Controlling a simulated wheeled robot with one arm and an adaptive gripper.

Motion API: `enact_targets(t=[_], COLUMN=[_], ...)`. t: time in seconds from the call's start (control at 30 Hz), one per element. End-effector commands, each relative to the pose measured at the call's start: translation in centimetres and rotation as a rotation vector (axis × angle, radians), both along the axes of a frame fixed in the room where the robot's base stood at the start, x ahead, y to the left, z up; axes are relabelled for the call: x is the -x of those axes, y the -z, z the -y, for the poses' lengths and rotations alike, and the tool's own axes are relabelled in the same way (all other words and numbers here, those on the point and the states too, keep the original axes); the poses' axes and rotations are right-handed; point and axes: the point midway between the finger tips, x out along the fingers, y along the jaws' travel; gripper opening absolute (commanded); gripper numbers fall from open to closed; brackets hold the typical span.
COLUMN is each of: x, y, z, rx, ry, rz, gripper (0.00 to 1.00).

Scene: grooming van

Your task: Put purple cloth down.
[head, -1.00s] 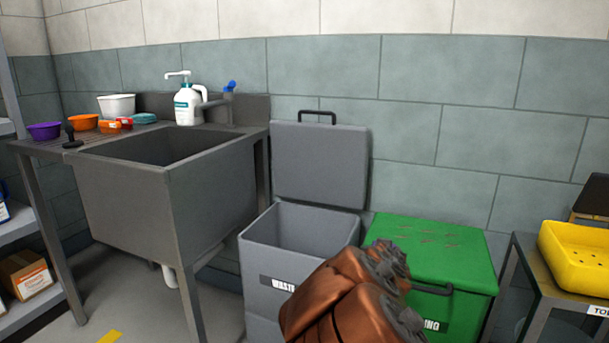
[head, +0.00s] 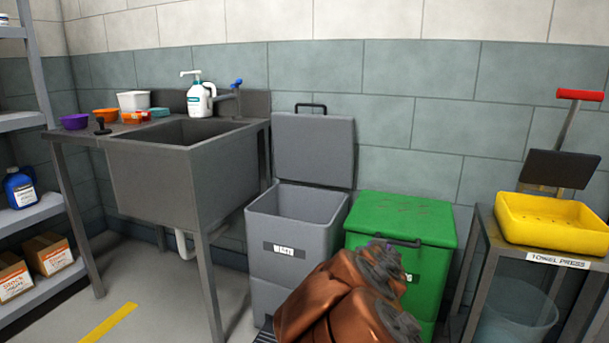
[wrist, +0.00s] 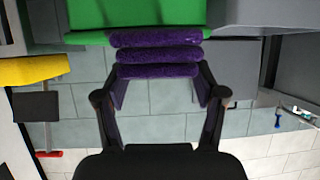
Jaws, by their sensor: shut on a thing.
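The purple cloth (wrist: 157,54) is folded in layers and sits between the two fingers of my gripper (wrist: 158,95) in the wrist view. My gripper is shut on it. In that view the cloth lies against the edge of the green bin (wrist: 140,14) in the picture, but I cannot tell whether they touch. In the head view my copper-coloured arm stands in front of the bins, and the cloth and fingers are hidden there.
An open grey waste bin (head: 290,240) with its lid raised stands left of the closed green bin (head: 400,220). A yellow tray (head: 552,222) sits on the towel press stand at right, above a translucent bucket (head: 515,318). A grey sink (head: 165,185) stands at left.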

Motion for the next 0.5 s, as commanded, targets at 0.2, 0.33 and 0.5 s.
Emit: enact_targets(t=[0.2, 0.33, 0.5], x=[-0.7, -1.2, -1.9], y=[1.7, 3.0, 4.8], z=[0.4, 0.5, 0.6], rx=[0.007, 0.011, 0.016], ry=[-0.029, -0.055, -0.096], rz=[-0.001, 0.000, 0.002], gripper=[0.38, 0.38, 0.38])
